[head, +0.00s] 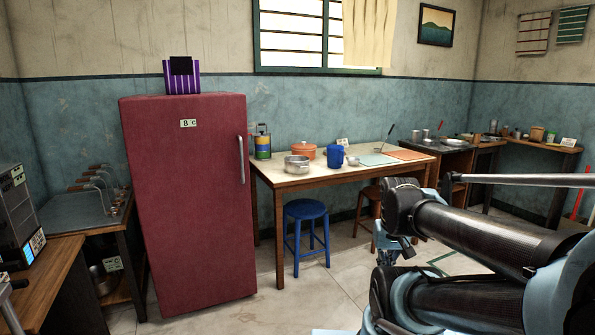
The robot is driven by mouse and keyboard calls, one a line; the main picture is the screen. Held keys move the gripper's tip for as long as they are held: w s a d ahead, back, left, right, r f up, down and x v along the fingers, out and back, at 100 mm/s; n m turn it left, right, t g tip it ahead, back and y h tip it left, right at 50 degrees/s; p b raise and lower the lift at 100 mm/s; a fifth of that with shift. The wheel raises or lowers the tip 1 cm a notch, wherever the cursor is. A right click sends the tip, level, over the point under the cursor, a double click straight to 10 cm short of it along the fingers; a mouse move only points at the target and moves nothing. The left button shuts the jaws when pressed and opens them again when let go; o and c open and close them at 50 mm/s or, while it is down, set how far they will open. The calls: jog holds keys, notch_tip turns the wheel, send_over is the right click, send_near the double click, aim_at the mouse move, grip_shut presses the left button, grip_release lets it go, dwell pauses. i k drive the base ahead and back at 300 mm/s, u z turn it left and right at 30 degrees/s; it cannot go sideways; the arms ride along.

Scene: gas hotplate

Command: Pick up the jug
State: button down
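The blue jug (335,156) stands upright on the light-topped wooden table (290,178) against the back wall. It is among other kitchen items, with a small white cup (353,161) close at its right. My arm fills the lower right of the head view, well in front of the table and apart from the jug. What seems to be my gripper (393,248) shows small and partly hidden by my arm links. I cannot make out its fingers or whether it is open.
A steel pot (297,164), an orange pot (304,151) and a striped canister (263,143) stand left of the jug. A blue stool (306,212) and a brown stool (368,208) stand at the table. A red fridge (190,210) is on the left. Floor between is clear.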

aim_at(336, 154)
jog(key=z, duration=0.3)
jog(key=i, duration=2.05)
jog(key=u, duration=0.1)
